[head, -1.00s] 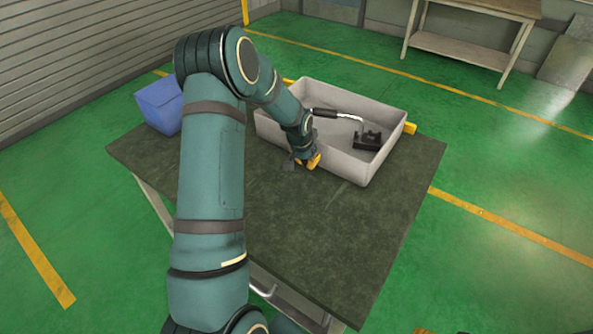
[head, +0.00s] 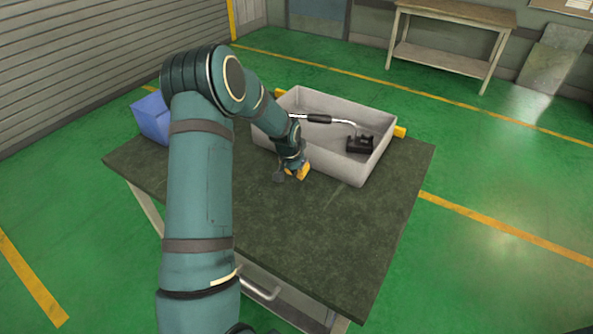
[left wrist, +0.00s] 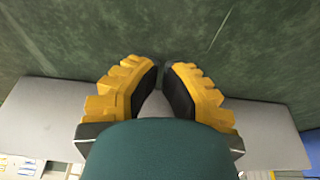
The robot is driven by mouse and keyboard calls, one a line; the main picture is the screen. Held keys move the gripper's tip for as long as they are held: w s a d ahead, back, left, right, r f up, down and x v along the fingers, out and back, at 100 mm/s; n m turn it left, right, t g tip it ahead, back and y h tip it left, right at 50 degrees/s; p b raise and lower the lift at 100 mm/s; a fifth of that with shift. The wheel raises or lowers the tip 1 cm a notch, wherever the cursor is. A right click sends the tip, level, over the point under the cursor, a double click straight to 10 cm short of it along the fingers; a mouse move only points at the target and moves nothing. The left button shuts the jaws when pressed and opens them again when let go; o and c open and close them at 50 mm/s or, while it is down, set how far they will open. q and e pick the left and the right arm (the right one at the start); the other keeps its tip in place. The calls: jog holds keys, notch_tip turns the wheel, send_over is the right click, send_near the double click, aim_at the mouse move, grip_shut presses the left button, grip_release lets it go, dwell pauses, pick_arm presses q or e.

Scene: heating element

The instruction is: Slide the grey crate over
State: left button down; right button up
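The grey crate (head: 332,160) is an open box near the back of the dark table. A black device with a black handle on a metal rod (head: 361,144) lies inside it. My left gripper (head: 303,174), with yellow fingers, is low at the crate's near wall, on the outside. In the left wrist view, the fingertips (left wrist: 161,66) nearly meet, and I see nothing held between them. The crate's grey wall (left wrist: 42,120) shows on both sides of the fingers. I cannot tell whether the fingers touch the wall. My right gripper is out of view.
The dark table top (head: 325,230) is bare in front of the crate. A blue bin (head: 151,119) stands left of the crate. A workbench (head: 447,42) stands farther back on the green floor.

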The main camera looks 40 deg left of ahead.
pick_arm(q)
jog(key=p+v, duration=0.2)
jog(key=v, duration=0.8)
